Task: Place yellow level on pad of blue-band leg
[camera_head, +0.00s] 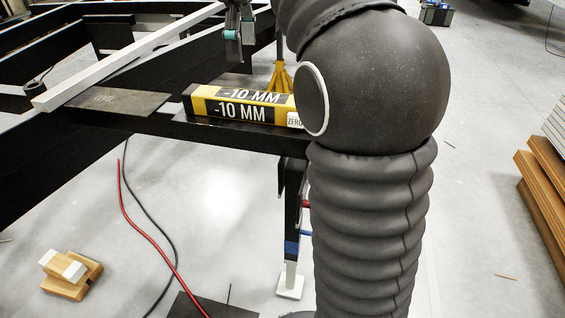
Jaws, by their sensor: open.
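The yellow level (240,104) is a yellow and black bar marked "-10 MM". It lies on the black chassis beam, and my arm hides its right end. The blue-band leg (292,219) hangs below the beam, with a blue band near its lower end and a white foot (290,284) at floor level. A flat dark plate marked "LEVEL" (118,101) lies on the beam to the left of the yellow level. I cannot tell which pad belongs to the leg. My gripper (240,33) shows at the top edge, open and empty, above the yellow level.
A long white bar (130,58) crosses the chassis at upper left. A yellow stand (281,78) is behind the level. Red (145,230) and black cables hang to the floor. Wooden blocks (70,277) lie at lower left, and stacked boards (545,180) at right.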

